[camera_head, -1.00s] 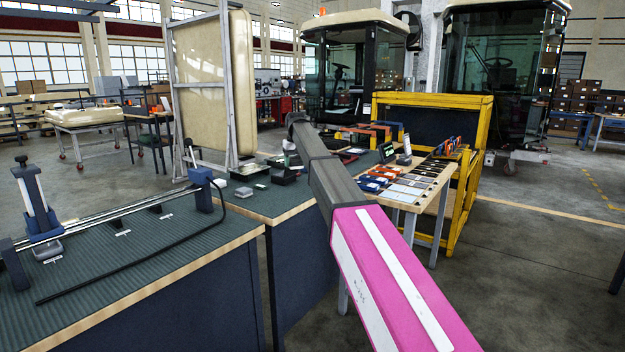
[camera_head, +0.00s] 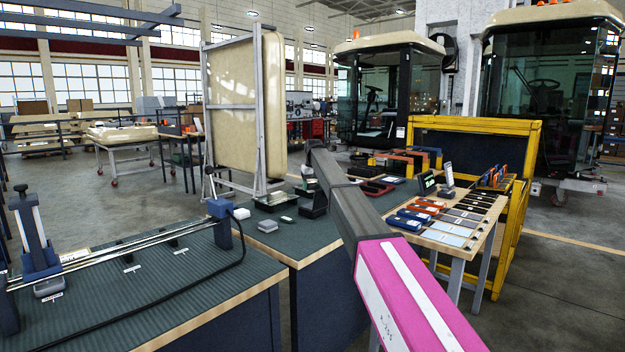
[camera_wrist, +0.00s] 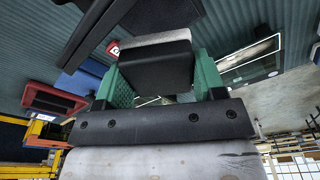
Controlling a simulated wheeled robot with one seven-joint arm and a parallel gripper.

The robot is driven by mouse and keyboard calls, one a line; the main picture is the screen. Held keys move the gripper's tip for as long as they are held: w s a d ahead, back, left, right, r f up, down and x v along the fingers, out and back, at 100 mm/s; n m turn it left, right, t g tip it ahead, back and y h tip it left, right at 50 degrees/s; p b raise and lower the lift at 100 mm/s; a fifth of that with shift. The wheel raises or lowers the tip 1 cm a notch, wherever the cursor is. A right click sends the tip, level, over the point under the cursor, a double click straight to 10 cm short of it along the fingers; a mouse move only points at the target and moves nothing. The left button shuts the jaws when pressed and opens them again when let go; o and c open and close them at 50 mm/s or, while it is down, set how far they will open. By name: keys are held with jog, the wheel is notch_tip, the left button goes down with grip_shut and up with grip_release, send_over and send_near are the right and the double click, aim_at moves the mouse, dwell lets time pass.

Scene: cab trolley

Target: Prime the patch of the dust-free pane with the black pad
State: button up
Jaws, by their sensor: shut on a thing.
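My gripper (camera_wrist: 160,76) shows in the wrist view with two green fingers shut on a black block, the black pad (camera_wrist: 155,62), which has a pale grey layer along its far edge. The held pad is above the ribbed dark bench top. To its right in the wrist view lies a glass-like pane (camera_wrist: 248,62) with a dark edge; the pad appears apart from it. I cannot tell whether this pane is dust-free or where its patch is. In the head view my pink and black arm reaches over the bench, and its end is hard to make out.
A bench (camera_head: 200,262) with a rail fixture (camera_head: 130,247) stands at the left. A cream panel in a frame (camera_head: 245,105) stands behind. A side table (camera_head: 470,250) holds several labelled blocks and plates, beside a yellow-framed trolley (camera_head: 530,165). Open floor lies at right.

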jog(key=shift+f, duration=3.2)
jog(key=shift+f, duration=0.6)
jog(key=shift+r, duration=3.55)
jog(key=shift+w+r, duration=0.1)
jog(key=shift+r, duration=0.05)
